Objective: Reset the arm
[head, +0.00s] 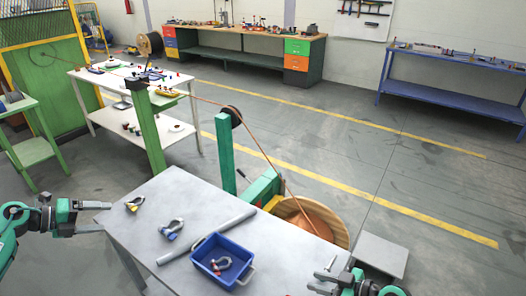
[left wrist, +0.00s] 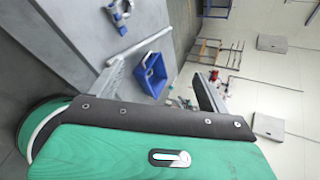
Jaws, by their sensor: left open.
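My left gripper (head: 104,217) is at the left edge of the grey table (head: 150,215), with its fingers apart and nothing between them. Its fingers also show spread in the left wrist view (left wrist: 158,88). My right gripper (head: 322,282) is at the bottom right, near the table's right edge. Its two fingers look apart and empty, though it is partly cut off by the frame. No held object shows at either gripper.
A wooden cable reel (head: 335,226) stands behind. A white table (head: 90,78) is at the back left.

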